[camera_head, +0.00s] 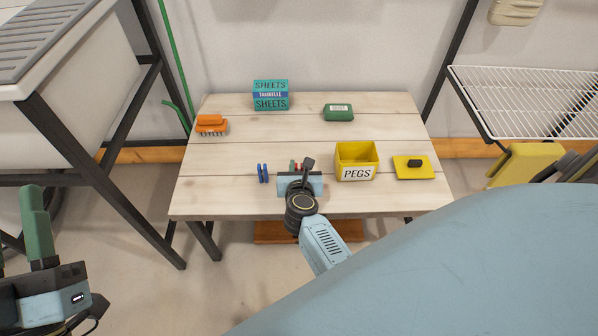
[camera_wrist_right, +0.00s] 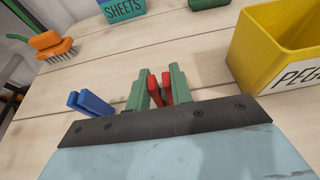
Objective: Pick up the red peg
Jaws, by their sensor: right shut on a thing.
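The red peg (camera_wrist_right: 161,88) is in the right wrist view, between the two green fingers of my right gripper (camera_wrist_right: 158,86). The fingers are shut on it, low over the wooden table. In the head view the right gripper (camera_head: 295,165) is near the table's front middle, and the peg is mostly hidden by the wrist.
A yellow box marked PEGS (camera_head: 356,162) stands right of the right gripper. A yellow pad with a black top (camera_head: 414,167) lies farther right. An orange brush (camera_head: 211,124), a teal SHEETS box (camera_head: 270,95) and a green item (camera_head: 338,112) are farther back. The table's middle is clear.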

